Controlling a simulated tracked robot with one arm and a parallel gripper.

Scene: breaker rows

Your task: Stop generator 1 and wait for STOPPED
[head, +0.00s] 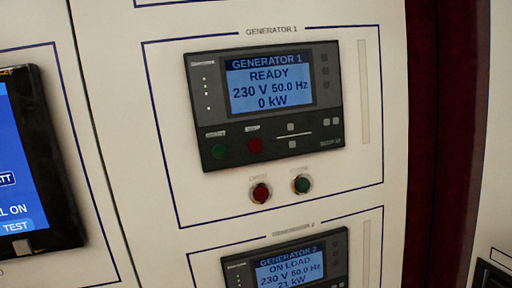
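The generator 1 controller (268,105) is a dark panel on a white cabinet door, in the upper middle of the head view. Its blue screen (269,84) reads GENERATOR 1, READY, 230 V 50.0 Hz, 0 kW. Below the screen are a green button (219,151) and a red button (255,145), with small labels too blurred to read surely. Under the controller, a red button (261,193) and a green button (301,184) sit on the door. My gripper is not in view.
The generator 2 controller (288,267) is below, cut by the bottom edge; its screen reads ON LOAD, 21 kW. A dark tablet-like display (30,160) is at left. A dark red strip (455,130) runs down the right. Nothing stands before generator 1's panel.

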